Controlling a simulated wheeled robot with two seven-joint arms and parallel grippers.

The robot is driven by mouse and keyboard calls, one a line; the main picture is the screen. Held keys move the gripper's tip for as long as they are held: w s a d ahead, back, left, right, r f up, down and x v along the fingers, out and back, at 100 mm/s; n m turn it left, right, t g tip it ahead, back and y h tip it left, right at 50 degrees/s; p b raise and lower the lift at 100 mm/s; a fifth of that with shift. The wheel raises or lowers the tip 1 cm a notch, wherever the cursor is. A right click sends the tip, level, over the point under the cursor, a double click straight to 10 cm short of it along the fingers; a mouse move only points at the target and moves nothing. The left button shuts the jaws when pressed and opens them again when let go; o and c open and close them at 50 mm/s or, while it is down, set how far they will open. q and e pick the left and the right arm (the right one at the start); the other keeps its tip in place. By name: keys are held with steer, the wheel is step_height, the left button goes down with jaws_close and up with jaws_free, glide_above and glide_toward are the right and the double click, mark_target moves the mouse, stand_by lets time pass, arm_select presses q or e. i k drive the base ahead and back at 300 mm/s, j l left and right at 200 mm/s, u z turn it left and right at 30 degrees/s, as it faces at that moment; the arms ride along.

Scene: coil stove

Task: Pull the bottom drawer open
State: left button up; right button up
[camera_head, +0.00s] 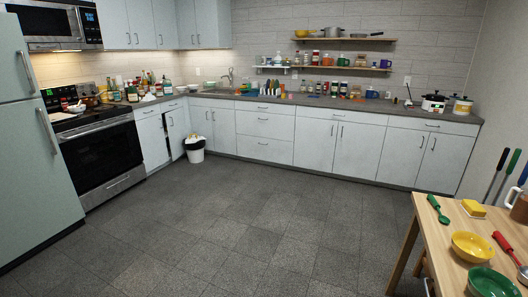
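A stack of white drawers is set in the back counter, between cabinet doors. Its bottom drawer (265,152) is the lowest and tallest front, just above the floor. It is shut flush, with a small dark handle (263,143) near its top. The middle drawer (265,128) and top drawer above it are shut too. The stove at left also has a low drawer (114,188) under its dark oven door (102,158), and it looks shut. Neither of my grippers is in view, and none touches a drawer in this view.
The dark tiled floor (230,215) is clear in the middle. A white bin with a black liner (195,150) stands by the left corner cabinets. A wooden table (440,250) with bowls and utensils stands at right front. A pale fridge (35,150) stands at far left.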

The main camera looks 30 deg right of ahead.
mark_target(268, 150)
steer(key=i+l+z, duration=0.25)
steer(key=i+z, duration=0.2)
steer(key=i+l+z, duration=0.15)
steer(key=i+z, duration=0.3)
steer(key=i+l+z, duration=0.2)
steer(key=i+z, duration=0.15)
steer(key=i, duration=0.25)
steer(key=i+z, duration=0.35)
steer(key=i, duration=0.25)
steer(key=i+l, duration=0.1)
steer(key=i, duration=1.9)
steer(key=j+u, duration=0.05)
steer(key=j, duration=0.05)
